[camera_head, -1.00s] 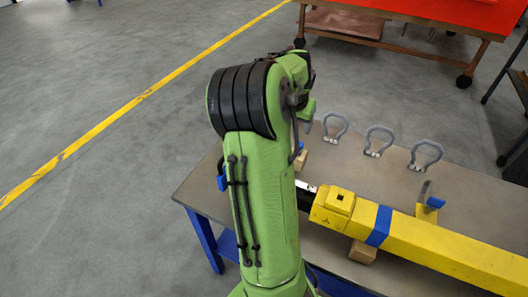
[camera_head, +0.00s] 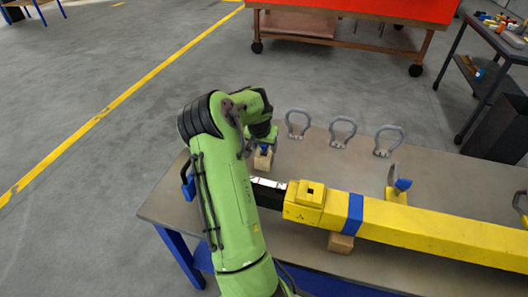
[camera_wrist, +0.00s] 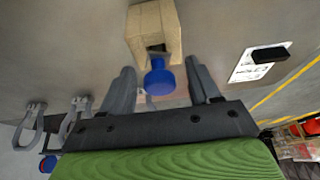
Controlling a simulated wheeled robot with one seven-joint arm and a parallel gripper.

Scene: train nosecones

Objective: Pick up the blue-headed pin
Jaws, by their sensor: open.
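In the wrist view the round blue head of the pin (camera_wrist: 158,80) faces the camera. My gripper (camera_wrist: 160,70) is open, with one grey finger on each side of the blue head and visible gaps to both. In the head view my gripper (camera_head: 263,138) points down at the left part of the table, just above the wooden block (camera_head: 263,160). A bit of the blue head (camera_head: 264,149) shows below it, the rest being hidden.
A long yellow beam (camera_head: 430,228) with a blue band lies across the table (camera_head: 300,160), close to my arm on the right. Three grey shackles (camera_head: 343,130) stand behind. Another shackle with a blue-headed pin (camera_head: 402,184) stands by the beam.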

